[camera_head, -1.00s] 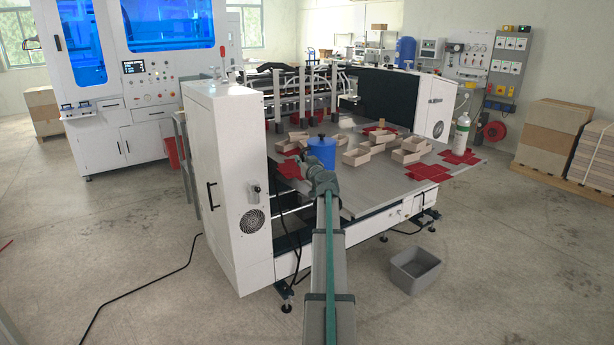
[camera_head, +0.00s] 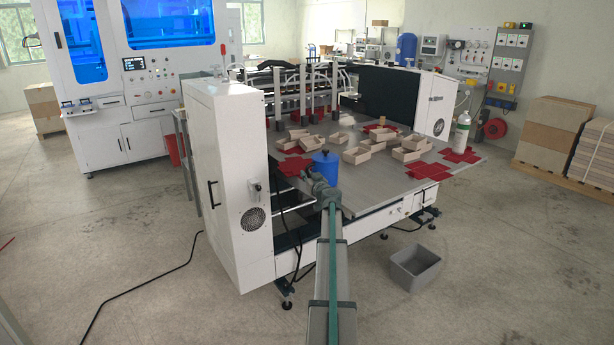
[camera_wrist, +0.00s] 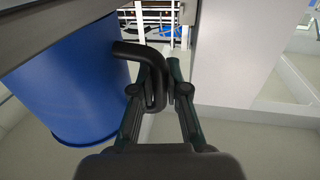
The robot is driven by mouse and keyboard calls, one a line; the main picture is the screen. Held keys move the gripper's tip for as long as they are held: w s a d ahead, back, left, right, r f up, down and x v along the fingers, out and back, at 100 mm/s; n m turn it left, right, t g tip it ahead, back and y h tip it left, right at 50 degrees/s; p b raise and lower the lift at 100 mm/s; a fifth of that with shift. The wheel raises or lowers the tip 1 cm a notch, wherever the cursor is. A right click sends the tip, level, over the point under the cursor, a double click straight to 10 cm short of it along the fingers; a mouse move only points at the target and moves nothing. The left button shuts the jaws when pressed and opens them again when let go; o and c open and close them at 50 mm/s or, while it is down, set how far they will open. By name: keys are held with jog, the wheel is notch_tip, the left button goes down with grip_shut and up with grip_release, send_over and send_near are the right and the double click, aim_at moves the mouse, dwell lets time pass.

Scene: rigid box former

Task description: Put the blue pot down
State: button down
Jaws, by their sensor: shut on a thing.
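The blue pot (camera_head: 326,168) is at the near left edge of the machine's table, in the middle of the head view. It has a dark knob on top and looks upright. In the wrist view the pot (camera_wrist: 70,80) fills the left side, with its bent black handle (camera_wrist: 135,50) reaching between my fingers. My gripper (camera_wrist: 166,80) is shut on this handle. In the head view my gripper (camera_head: 322,188) is in front of the pot, at the end of my arm. I cannot tell whether the pot's base touches the table.
The grey table (camera_head: 390,185) holds several open cardboard boxes (camera_head: 365,153) and red flat blanks (camera_head: 428,172) behind and right of the pot. A white cabinet (camera_head: 230,190) stands close on the left. A grey bin (camera_head: 415,268) is on the floor.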

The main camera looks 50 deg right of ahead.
jog(key=c, duration=1.6)
grip_release()
jog(key=shift+f, duration=0.1)
jog(key=shift+c, duration=0.2)
jog(key=o, duration=0.5)
jog(key=shift+c, duration=0.2)
jog(key=shift+r, duration=0.2)
